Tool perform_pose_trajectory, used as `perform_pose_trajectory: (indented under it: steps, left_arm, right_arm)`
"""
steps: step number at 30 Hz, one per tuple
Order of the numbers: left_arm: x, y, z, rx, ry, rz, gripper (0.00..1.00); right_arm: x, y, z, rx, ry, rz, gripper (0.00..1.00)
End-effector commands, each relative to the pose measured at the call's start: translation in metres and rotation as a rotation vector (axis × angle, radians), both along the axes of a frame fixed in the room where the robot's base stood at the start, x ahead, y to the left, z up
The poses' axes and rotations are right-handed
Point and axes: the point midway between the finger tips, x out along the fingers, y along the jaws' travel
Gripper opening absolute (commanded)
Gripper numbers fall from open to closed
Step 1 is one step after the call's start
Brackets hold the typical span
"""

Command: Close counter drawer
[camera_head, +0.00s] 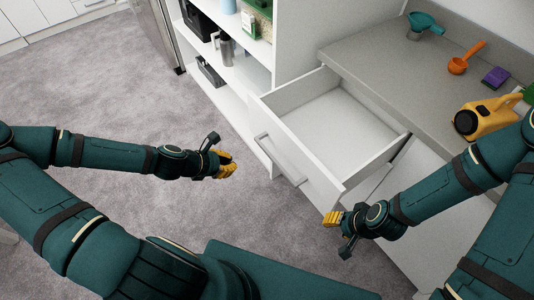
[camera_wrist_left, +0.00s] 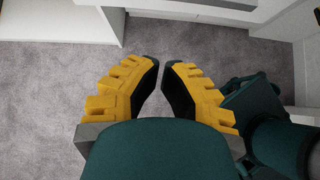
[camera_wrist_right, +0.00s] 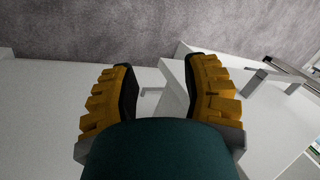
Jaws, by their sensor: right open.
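The white counter drawer (camera_head: 300,160) is pulled well out from under the grey counter and its inside looks empty. Its bar handle (camera_head: 280,160) runs along the front panel. My right gripper (camera_head: 333,220) is open and empty near the drawer front's right corner; I cannot tell whether it touches. In the right wrist view the drawer (camera_wrist_right: 245,105) shows beyond and right of the fingers (camera_wrist_right: 158,65). My left gripper (camera_head: 226,165) hangs over the carpet, left of the drawer front. In the left wrist view a narrow gap separates its fingertips (camera_wrist_left: 161,65), with nothing between them.
The counter (camera_head: 375,65) holds a teal item (camera_head: 425,24), an orange scoop (camera_head: 465,58), a purple sponge (camera_head: 495,77) and a yellow container (camera_head: 490,115). White open shelves (camera_head: 255,75) stand left of the drawer. The carpet (camera_head: 100,90) at left is clear.

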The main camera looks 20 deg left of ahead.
Motion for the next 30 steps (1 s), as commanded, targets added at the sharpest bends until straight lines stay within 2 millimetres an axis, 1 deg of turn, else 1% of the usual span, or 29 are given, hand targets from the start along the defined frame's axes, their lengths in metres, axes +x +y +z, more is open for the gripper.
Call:
perform_pose_trajectory:
  steps: [1, 3, 8, 11, 23, 27, 30]
  left_arm:
    - [0.0, 0.006, 0.0, -0.015, 0.005, 0.033, 0.0]
    - [0.0, 0.01, 0.001, -0.031, 0.01, 0.06, 0.0]
    - [0.006, 0.007, -0.005, -0.038, 0.012, 0.069, 0.0]
    - [0.014, 0.0, -0.015, -0.038, 0.01, 0.066, 0.0]
    - [0.06, -0.034, -0.069, -0.036, 0.011, 0.064, 0.0]
    - [0.076, -0.045, -0.067, -0.034, 0.01, 0.063, 0.0]
    - [0.084, -0.05, -0.067, -0.033, 0.01, 0.065, 0.0]
  right_arm:
    - [0.0, 0.0, -0.001, 0.0, 0.001, 0.001, 0.47]
    - [-0.001, 0.0, -0.002, 0.0, 0.002, 0.002, 0.47]
    - [0.0, 0.0, -0.006, 0.0, 0.001, 0.001, 0.47]
    - [0.001, 0.0, -0.012, 0.0, -0.002, 0.002, 0.47]
    - [0.005, -0.001, -0.036, -0.003, -0.013, -0.002, 0.47]
    - [0.006, -0.001, -0.039, -0.003, -0.015, -0.003, 0.47]
    - [0.007, -0.001, -0.04, -0.003, -0.016, -0.003, 0.47]
